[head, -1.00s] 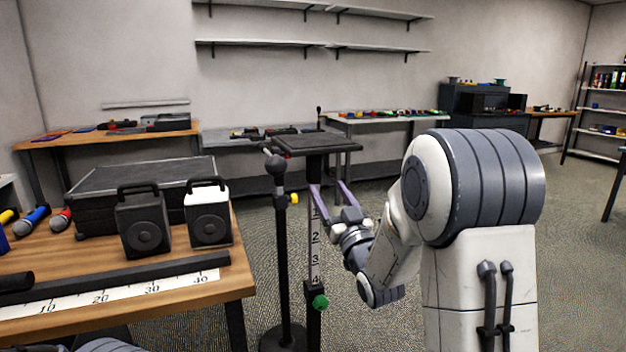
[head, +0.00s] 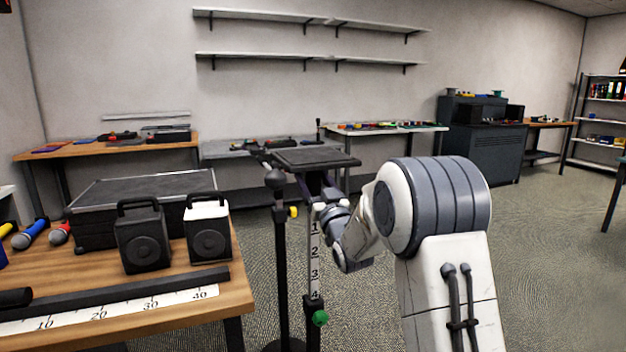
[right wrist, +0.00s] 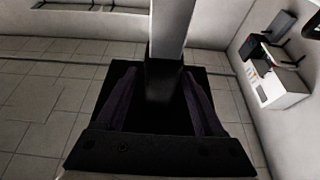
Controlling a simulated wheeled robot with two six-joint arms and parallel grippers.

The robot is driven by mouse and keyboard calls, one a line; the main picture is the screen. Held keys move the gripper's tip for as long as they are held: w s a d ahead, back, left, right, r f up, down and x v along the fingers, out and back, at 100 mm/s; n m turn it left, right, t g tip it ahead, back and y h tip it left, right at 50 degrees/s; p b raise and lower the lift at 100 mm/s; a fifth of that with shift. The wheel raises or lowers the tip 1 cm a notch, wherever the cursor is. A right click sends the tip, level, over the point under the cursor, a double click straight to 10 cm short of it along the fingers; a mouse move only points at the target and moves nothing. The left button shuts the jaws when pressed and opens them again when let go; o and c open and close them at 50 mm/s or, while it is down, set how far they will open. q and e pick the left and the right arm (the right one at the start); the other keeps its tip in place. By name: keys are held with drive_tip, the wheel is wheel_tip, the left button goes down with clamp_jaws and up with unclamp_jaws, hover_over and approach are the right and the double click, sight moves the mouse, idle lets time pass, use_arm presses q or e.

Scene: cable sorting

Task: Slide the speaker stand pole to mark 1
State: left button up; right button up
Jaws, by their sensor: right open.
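The speaker stand has a flat black top plate (head: 315,158) on an upright pole (head: 315,262). A white strip on the pole shows marks 1 to 4, with 1 uppermost and 4 just above a green knob (head: 320,318). My right gripper (head: 308,188) is open just under the plate, its purple fingers partly hidden by the plate and pole. In the right wrist view the pole (right wrist: 165,75) stands between the open fingers (right wrist: 160,103), and I see no clear contact. My left gripper is not in view.
A second black stand (head: 282,265) with a round top and a yellow knob (head: 293,211) stands close on the left. A wooden table (head: 200,312) holds two small speakers (head: 143,240), a black case and a ruler strip. Open floor lies to the right.

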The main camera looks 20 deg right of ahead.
clamp_jaws()
idle(1.3)
